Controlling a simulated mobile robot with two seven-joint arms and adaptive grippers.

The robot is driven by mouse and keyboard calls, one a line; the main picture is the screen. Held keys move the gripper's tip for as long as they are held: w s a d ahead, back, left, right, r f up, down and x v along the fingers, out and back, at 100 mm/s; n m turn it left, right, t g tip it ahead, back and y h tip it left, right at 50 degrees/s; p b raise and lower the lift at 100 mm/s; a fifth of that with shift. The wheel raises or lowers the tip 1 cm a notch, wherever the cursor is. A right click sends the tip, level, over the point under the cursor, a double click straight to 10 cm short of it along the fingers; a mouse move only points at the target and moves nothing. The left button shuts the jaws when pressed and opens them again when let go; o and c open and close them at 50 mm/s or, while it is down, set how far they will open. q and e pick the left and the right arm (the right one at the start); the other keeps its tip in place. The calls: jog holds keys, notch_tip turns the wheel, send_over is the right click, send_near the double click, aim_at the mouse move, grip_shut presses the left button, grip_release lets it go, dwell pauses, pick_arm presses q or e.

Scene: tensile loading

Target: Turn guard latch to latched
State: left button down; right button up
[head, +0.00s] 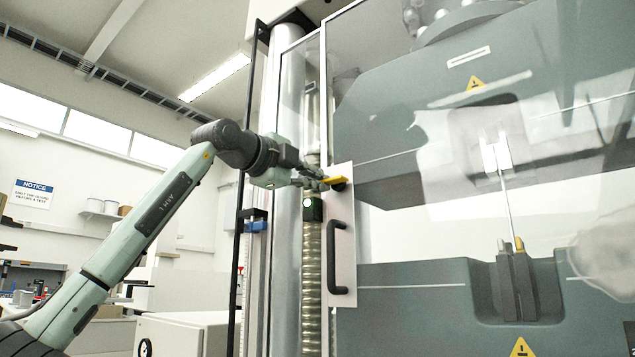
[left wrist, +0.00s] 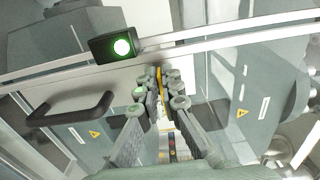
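The guard latch (head: 334,180) is a yellow lever on the white plate at the edge of the clear guard door. It lies nearly level, pointing left from a dark pivot. My left gripper (head: 318,180) is at the lever's left end, its fingers close together. In the left wrist view, the fingertips of my left gripper (left wrist: 161,82) are shut on the narrow yellow latch lever (left wrist: 159,75), one on each side. The fingers hide part of the lever. My right gripper is not in view.
A black door handle (head: 338,257) stands just below the latch; it also shows in the left wrist view (left wrist: 70,112). A dark box with a lit green lamp (head: 312,209) sits beside the plate. The clear guard door covers the grey test machine (head: 410,310).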

pick_arm(q)
jog(key=c, duration=1.7)
grip_release()
jog(key=v, duration=1.2)
